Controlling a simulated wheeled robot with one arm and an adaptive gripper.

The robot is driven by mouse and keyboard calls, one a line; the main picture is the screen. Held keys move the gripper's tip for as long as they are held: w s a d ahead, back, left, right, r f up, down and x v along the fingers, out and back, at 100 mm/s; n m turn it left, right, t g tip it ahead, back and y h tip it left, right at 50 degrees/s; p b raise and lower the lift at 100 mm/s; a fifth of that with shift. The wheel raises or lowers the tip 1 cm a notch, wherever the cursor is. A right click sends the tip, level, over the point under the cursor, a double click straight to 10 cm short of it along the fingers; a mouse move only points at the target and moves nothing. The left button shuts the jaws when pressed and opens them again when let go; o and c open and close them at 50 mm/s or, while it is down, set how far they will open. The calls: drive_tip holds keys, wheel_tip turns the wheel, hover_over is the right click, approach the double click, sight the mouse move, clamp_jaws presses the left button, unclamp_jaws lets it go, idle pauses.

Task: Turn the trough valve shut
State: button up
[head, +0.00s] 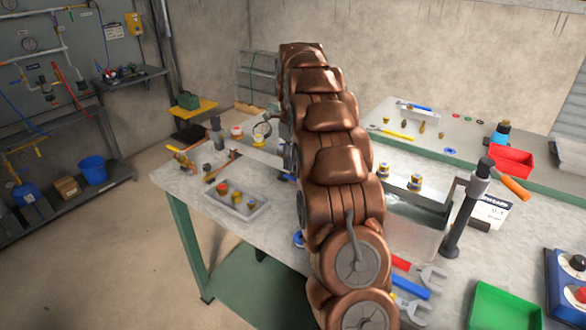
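My copper-coloured arm rises through the middle of the head view and hides much of the bench behind it. My gripper (263,129) shows small and grey to the left of the arm's far end, over the back of the bench. Its fingers are too small to tell whether they are open or shut. A brass fitting with an orange-yellow handle (182,157) lies at the bench's left end, left of my gripper and apart from it. I cannot tell whether it is the trough valve. No other valve on a trough is clearly visible; the arm may hide it.
The grey bench (180,188) holds a parts tray (237,203), a dark upright post (465,215), wrenches (425,273), a green bin (505,307) and a red bin (511,161). A shelf with a blue bucket (93,169) stands left. The floor at left is clear.

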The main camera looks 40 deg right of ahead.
sight(294, 177)
wheel_tip(294, 177, up, 7)
idle(0.6)
drive_tip(key=shift+r, duration=0.1)
idle(0.5)
